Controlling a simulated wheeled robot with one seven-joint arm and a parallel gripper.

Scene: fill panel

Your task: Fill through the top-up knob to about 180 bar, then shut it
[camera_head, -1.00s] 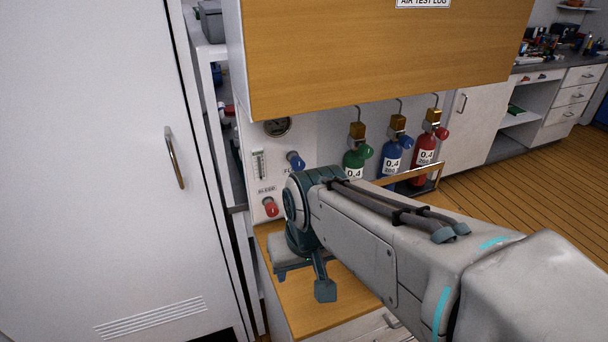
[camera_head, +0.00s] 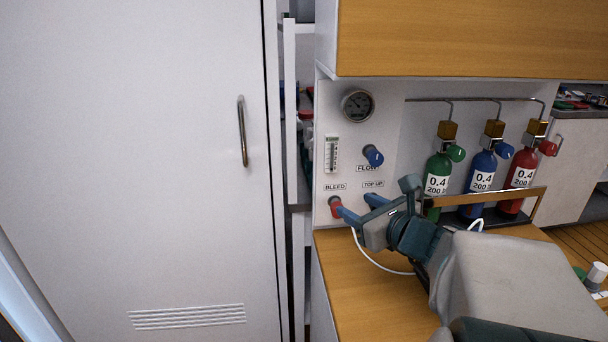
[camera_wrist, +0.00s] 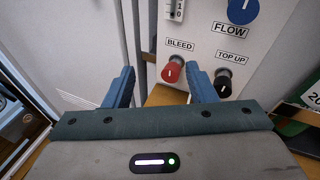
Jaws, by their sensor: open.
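I cannot tell whether a finger touches a knob. The round gauge (camera_head: 357,105) is above; its reading is too small to tell.
The blue flow knob (camera_head: 373,155) is above the top-up label, beside a flow tube (camera_head: 332,155). Green (camera_head: 438,172), blue (camera_head: 483,170) and red (camera_head: 520,178) cylinders stand at right behind a rail (camera_head: 490,197). A white hose (camera_head: 385,266) lies over the wooden counter (camera_head: 365,305).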

